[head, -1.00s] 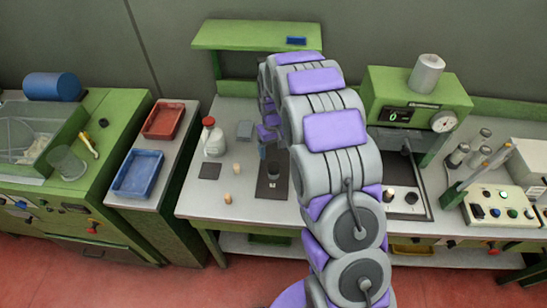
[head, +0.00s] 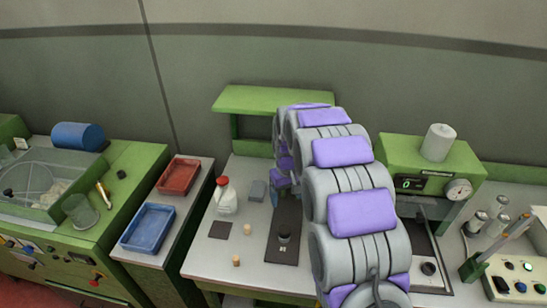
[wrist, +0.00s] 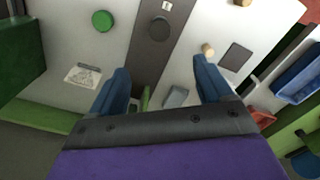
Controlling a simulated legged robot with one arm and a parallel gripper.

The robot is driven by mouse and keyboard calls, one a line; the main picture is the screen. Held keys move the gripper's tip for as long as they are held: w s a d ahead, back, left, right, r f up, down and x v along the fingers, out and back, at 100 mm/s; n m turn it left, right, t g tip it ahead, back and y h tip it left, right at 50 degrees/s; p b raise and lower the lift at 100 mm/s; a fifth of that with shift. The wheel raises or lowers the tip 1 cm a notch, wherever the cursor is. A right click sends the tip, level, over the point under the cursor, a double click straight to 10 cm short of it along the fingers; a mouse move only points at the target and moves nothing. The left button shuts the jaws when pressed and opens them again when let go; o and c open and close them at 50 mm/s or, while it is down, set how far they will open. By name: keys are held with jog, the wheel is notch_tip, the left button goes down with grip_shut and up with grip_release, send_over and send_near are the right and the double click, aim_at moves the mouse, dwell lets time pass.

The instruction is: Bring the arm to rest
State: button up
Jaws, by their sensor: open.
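My gripper (wrist: 161,64) is open, its two blue fingers apart with nothing between them. In the head view it is partly hidden behind my arm, above the back of the bench. Two light cork stoppers, a rear one (head: 247,229) and a front one (head: 236,261), stand apart on the grey bench top (head: 205,262). The rear one also appears in the wrist view (wrist: 207,49), beside the right fingertip in the picture. A dark round piece (head: 284,238) sits on a dark strip (head: 279,257), clear of the gripper.
A white bottle with a red cap (head: 226,197), a small grey block (head: 258,191) and a dark square pad (head: 219,230) are on the bench. A green shelf (head: 270,99) is behind. Red (head: 178,177) and blue (head: 147,228) trays stand left; a green gauge machine (head: 425,165) stands right.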

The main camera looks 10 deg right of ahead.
jog(key=s+r+m+b, duration=0.1)
jog(key=s+r, duration=0.3)
jog(key=s, duration=0.6)
jog(key=s+r+b, duration=0.1)
jog(key=s+r, duration=0.3)
jog(key=s, duration=0.6)
jog(key=s+m+g+b, duration=0.1)
jog(key=s+b, duration=0.1)
jog(key=s, duration=2)
jog(key=shift+f+m+g, duration=0.4)
